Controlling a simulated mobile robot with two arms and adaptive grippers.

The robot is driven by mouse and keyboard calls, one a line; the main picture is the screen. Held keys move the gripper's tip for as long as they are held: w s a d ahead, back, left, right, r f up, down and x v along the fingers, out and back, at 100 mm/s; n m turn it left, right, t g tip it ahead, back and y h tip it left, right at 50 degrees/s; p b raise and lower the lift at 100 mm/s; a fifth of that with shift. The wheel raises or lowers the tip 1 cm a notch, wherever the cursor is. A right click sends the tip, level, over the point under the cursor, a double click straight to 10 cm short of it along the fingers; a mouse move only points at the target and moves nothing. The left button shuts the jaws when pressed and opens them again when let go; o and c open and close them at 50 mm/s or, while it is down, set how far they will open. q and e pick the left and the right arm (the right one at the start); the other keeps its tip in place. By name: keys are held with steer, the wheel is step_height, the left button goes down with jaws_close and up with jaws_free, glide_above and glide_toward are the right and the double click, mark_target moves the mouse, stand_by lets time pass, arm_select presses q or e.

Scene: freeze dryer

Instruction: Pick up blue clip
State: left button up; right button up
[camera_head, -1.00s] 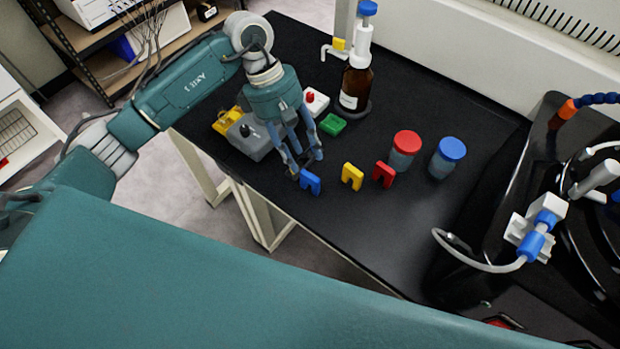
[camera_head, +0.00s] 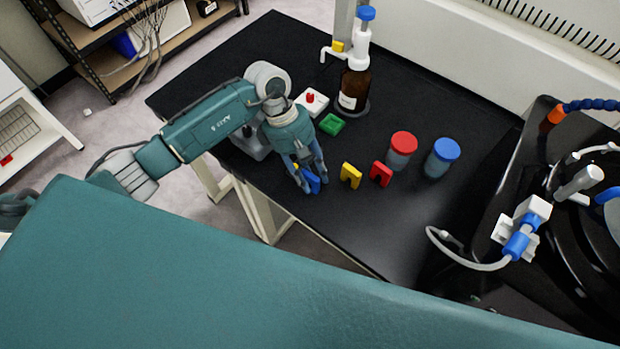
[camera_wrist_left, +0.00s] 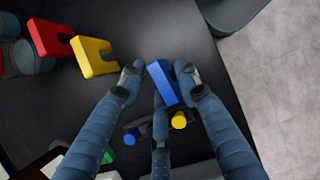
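The blue clip (camera_head: 312,184) stands near the front edge of the black table, partly hidden by the fingers of my left gripper (camera_head: 307,184). In the left wrist view the blue clip (camera_wrist_left: 163,84) lies between the fingertips of my left gripper (camera_wrist_left: 158,77). A gap shows between the clip and the left-hand finger. The right-hand finger is very close to the clip; whether it touches I cannot tell. A third finger is below the clip. The gripper is open. My right gripper is not in view.
A yellow clip (camera_head: 351,175) and a red clip (camera_head: 381,174) stand to the right of the blue clip. Beyond are a red-capped jar (camera_head: 402,150), a blue-capped jar (camera_head: 441,157), a green piece (camera_head: 332,124) and a brown bottle (camera_head: 354,88). The table's front right is clear.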

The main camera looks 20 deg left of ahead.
arm_select(q)
steer(key=c, duration=0.4)
steer(key=shift+r, duration=0.15)
